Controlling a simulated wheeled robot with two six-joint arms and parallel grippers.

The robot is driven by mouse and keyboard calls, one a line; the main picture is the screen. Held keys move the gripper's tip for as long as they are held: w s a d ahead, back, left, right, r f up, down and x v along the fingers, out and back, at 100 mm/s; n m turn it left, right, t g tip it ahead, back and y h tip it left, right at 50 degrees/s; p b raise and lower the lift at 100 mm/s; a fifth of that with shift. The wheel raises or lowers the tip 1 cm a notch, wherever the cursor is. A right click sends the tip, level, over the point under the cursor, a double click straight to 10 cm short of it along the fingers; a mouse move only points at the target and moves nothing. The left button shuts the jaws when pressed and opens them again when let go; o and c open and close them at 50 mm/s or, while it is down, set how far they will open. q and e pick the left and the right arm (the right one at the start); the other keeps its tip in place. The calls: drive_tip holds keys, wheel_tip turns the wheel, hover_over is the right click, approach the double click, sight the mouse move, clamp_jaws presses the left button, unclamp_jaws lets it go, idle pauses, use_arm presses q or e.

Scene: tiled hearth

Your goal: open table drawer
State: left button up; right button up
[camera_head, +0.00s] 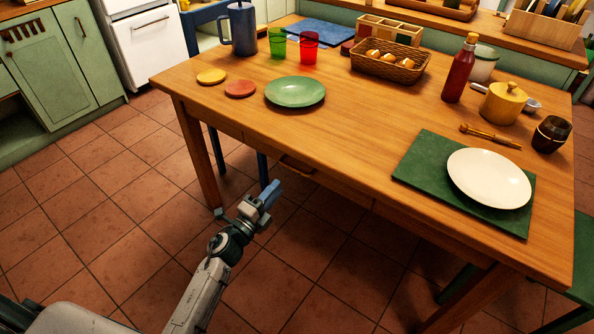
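The wooden table (370,120) stands across the middle and right of the head view. Its drawer shows in the front apron below the tabletop edge, with a wooden handle (297,165). The drawer front looks flush with the apron, so the drawer appears closed. My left gripper (271,194) is in front of the table, a little below and left of the handle in the picture, and looks apart from it. Its fingers are seen nearly edge-on, so I cannot tell whether they are open. My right gripper is not in view.
A green plate (295,91), a basket (389,66), a red bottle (459,70) and a white plate (488,178) on a green mat stand on the table. A table leg (197,150) is left of my gripper. Tiled floor (110,215) lies open at left.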

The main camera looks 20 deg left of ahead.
sight(293, 168)
use_arm(q)
drive_tip(key=x, duration=0.9)
drive_tip(key=shift+p, duration=0.3)
clamp_jaws()
